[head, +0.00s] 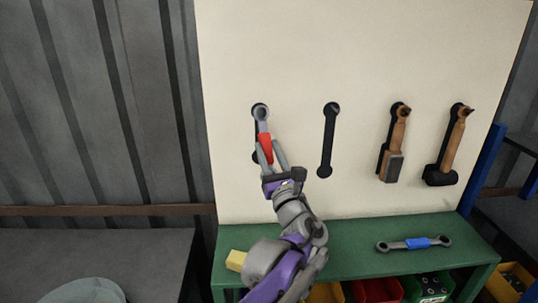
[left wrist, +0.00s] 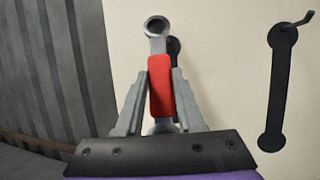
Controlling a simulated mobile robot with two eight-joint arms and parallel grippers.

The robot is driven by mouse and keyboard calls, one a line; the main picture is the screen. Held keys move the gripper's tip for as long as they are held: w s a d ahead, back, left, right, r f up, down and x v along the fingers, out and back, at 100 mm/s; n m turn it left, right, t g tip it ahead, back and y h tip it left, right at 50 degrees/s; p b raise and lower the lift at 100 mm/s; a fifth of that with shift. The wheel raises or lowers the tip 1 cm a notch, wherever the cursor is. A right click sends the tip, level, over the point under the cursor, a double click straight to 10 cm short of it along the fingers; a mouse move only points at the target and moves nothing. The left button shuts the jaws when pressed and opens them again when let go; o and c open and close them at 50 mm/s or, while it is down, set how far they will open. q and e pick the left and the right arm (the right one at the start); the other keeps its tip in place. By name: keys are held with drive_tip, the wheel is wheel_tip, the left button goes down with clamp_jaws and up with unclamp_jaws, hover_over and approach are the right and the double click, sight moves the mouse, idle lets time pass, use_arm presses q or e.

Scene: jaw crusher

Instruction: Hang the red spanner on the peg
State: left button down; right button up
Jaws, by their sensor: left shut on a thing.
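The red spanner (head: 265,142) has a grey ring end and a red grip. My left gripper (head: 267,158) is shut on its red grip and holds it upright, ring end up, in front of the leftmost black spanner outline on the board. In the left wrist view the red spanner (left wrist: 160,85) stands between the two fingers of my left gripper (left wrist: 160,95). Its ring (left wrist: 157,25) is uppermost. In the head view the ring overlaps the top of the outline (head: 255,150). The peg there is hidden, and I cannot tell whether the ring is around it. My right gripper is not in view.
A blue-gripped spanner (head: 414,243) lies on the green bench (head: 345,238). A second spanner outline (head: 328,140) with a peg is empty. A brush (head: 395,150) and a hammer (head: 446,150) hang at the right. A yellow block (head: 236,260) sits at the bench's left; coloured bins stand below.

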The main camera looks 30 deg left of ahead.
use_arm(q)
drive_tip(key=shift+w+a+f, duration=0.1)
drive_tip(key=shift+w+a, duration=0.3)
drive_tip(key=shift+w, duration=0.3)
drive_tip(key=shift+w+a, duration=0.4)
drive_tip(key=shift+w, duration=0.25)
drive_tip(key=shift+w+a+f, duration=0.3)
drive_tip(key=shift+w+f, duration=0.15)
drive_tip(key=shift+f, duration=0.1)
drive_tip(key=shift+c, duration=2.2)
unclamp_jaws()
